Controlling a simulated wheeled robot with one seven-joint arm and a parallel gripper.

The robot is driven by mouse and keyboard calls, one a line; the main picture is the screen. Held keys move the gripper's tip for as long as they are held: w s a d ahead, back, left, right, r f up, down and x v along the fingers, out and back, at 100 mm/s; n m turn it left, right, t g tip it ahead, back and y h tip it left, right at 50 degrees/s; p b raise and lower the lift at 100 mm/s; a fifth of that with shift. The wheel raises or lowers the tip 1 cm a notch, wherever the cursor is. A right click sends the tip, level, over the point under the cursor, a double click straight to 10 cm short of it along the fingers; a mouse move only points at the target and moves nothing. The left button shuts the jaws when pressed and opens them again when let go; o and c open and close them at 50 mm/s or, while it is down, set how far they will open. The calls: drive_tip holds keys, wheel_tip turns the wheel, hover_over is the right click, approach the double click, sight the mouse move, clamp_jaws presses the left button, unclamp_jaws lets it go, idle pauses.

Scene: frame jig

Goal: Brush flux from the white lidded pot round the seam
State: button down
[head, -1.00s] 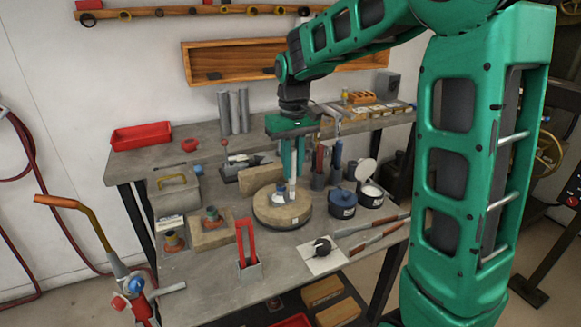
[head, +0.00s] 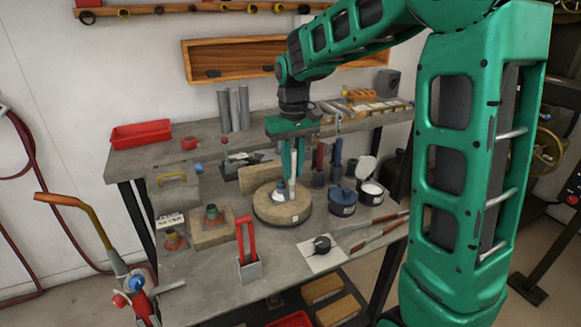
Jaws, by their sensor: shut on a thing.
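My gripper (head: 292,172) points down over the round turntable (head: 268,212) in the head view. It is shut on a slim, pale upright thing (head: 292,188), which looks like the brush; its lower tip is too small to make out. Beside it on the turntable stands a small workpiece (head: 279,192) with a blue top and pale base. I cannot tell whether the brush touches its seam. The pot with the white lid (head: 367,169) stands right of the turntable, its lid raised and white contents (head: 372,189) showing.
A dark blue closed pot (head: 342,203) stands between the turntable and the white-lidded pot. Upright tubes stand behind it. Long-handled tools (head: 378,232) and a black round thing on a white sheet (head: 322,244) lie in front. A red-handled holder (head: 249,262) stands front left.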

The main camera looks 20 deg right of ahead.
drive_tip(key=shift+w, duration=0.1)
drive_tip(key=shift+w+r, duration=0.1)
drive_tip(key=shift+w, duration=1)
drive_tip(key=shift+w, duration=0.1)
drive_tip(key=shift+s, duration=1.45)
drive_tip(key=w, duration=0.5)
drive_tip(key=shift+w+d, duration=0.1)
drive_tip(key=shift+w, duration=0.05)
idle(0.9)
drive_tip(key=shift+s+f, duration=0.2)
drive_tip(key=shift+s, duration=2.5)
